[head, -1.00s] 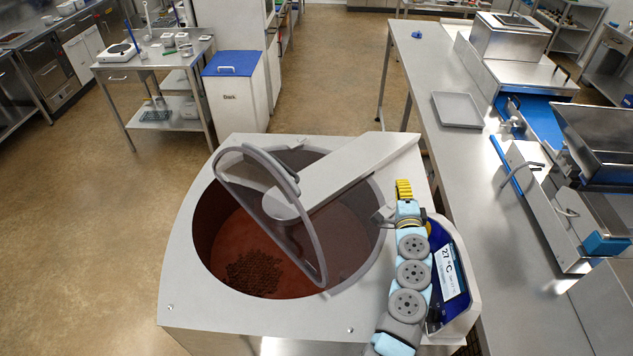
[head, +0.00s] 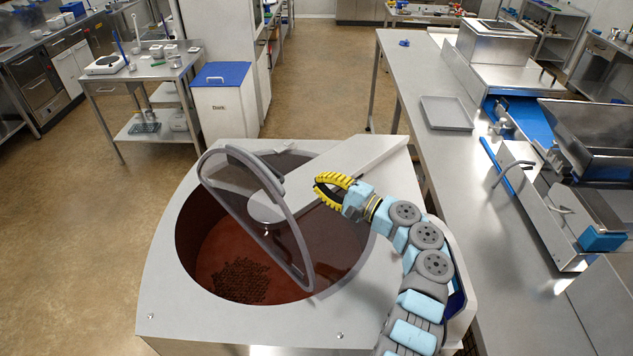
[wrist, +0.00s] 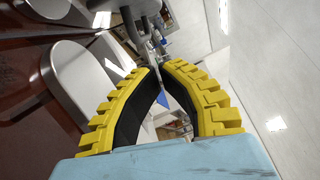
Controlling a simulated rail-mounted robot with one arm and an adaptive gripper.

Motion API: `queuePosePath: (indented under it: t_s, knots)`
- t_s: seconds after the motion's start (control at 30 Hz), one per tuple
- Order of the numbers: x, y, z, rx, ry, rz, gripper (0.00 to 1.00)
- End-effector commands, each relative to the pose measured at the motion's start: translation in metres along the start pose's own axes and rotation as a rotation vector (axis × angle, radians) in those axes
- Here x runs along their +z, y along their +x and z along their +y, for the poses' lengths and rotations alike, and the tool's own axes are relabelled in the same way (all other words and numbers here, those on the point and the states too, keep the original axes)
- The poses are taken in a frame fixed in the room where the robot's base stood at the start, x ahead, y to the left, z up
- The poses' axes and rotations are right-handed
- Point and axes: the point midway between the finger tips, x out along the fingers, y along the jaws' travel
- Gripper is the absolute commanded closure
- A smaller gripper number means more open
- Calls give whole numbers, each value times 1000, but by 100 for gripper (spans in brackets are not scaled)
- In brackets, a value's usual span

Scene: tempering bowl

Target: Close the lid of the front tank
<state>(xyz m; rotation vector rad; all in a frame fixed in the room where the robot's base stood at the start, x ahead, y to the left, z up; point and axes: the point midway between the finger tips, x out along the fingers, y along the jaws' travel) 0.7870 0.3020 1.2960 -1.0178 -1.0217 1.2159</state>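The front tank (head: 160,290) is a pale grey housing with a round opening. Brown chocolate (head: 215,245) and a dark heap of small pieces lie inside. Its clear lid (head: 235,200) with a grey rim stands tilted up over the left of the opening, and a grey arm (head: 345,160) crosses the tank from the back right to a round hub. My gripper (head: 320,190) has yellow ribbed fingers. It is above the right part of the opening, to the right of the lid and apart from it. In the wrist view the fingers (wrist: 160,75) bow apart with nothing held between them.
A steel table (head: 425,75) with a grey tray (head: 446,113) and machinery runs along the right. A white bin with a blue lid (head: 220,75) and a small steel table (head: 140,80) stand behind left. The floor to the left is clear.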

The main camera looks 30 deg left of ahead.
Motion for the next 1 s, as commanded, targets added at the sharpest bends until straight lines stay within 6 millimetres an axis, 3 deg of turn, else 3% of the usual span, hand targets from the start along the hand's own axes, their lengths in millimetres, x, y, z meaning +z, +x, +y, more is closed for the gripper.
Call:
queuePosePath:
  t_s: [0.2, 0.37, 0.7, 1.0]
  knots:
    - [2, 38, -1, 2, 3, -4, 100]
    - [0, 58, 0, 1, 3, 0, 100]
    - [1, 81, -1, 0, -1, 0, 100]
    - [10, 82, 1, 1, 2, 0, 100]
